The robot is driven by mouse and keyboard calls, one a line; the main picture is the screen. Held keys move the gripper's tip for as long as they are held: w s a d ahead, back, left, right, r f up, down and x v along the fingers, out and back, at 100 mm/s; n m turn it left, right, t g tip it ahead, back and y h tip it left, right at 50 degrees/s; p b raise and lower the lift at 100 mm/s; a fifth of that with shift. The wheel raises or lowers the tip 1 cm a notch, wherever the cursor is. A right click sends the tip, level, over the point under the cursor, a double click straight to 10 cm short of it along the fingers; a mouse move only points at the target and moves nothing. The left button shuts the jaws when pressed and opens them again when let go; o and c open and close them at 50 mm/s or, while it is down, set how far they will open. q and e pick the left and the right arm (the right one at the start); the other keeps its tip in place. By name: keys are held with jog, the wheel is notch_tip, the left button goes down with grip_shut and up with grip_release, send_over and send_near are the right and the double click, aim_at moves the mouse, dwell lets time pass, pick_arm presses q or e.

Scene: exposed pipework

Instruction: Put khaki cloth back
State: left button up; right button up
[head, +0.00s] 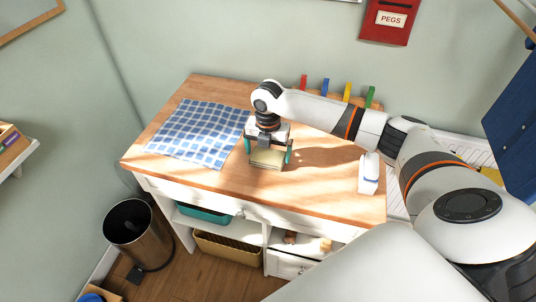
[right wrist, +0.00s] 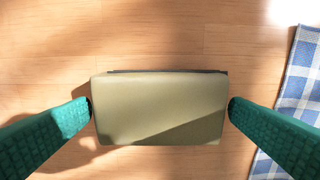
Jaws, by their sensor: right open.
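The khaki cloth (head: 267,160) lies as a neat folded block on the wooden tabletop, near the middle. It fills the centre of the right wrist view (right wrist: 160,112), with a thin dark edge along its far side. My right gripper (head: 269,151) is above the khaki cloth, pointing down. Its two green fingers stand open at the left and right ends of the cloth, close to them; whether they touch it I cannot tell. My left gripper is out of view.
A blue checked cloth (head: 199,132) lies spread left of my gripper. A white bottle (head: 369,173) stands at the right front edge. Below are a teal bin (head: 203,215), a wicker basket (head: 228,248) and a drawer (head: 288,266). A dark waste bin (head: 138,234) stands on the floor. Coloured pegs line the back.

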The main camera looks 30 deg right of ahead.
aim_at(268, 154)
notch_tip(268, 154, up, 10)
jog(key=b, duration=0.1)
jog(key=shift+r+b, duration=0.25)
jog(key=shift+b, duration=0.15)
